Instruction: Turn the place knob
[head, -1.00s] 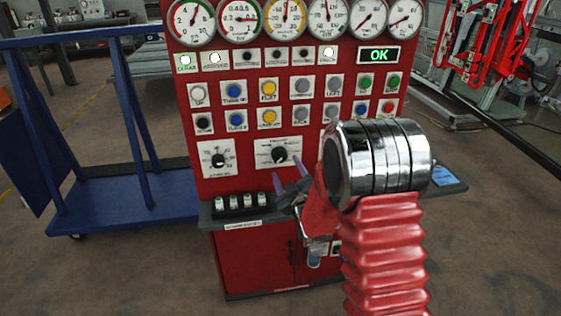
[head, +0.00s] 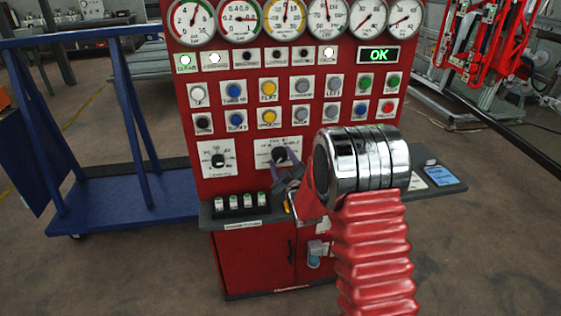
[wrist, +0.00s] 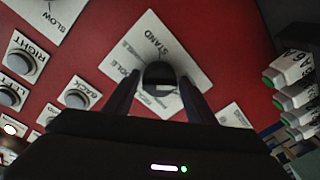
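The black knob (wrist: 158,76) sits on a white plate on the red panel. In the wrist view the plate reads "STAND" and other words partly hidden; I cannot read "place" for sure. My gripper (wrist: 159,84) is open, with one dark finger on each side of the knob and small gaps showing between. In the head view my gripper (head: 281,165) is at the knob, and its fingers partly cover the plate.
Another knob (head: 218,160) is on a plate to the left. Rows of push buttons (head: 268,89) and round gauges (head: 287,20) are above. A grey shelf (head: 240,222) with several small green-topped items juts out below. A blue cart (head: 120,205) stands left.

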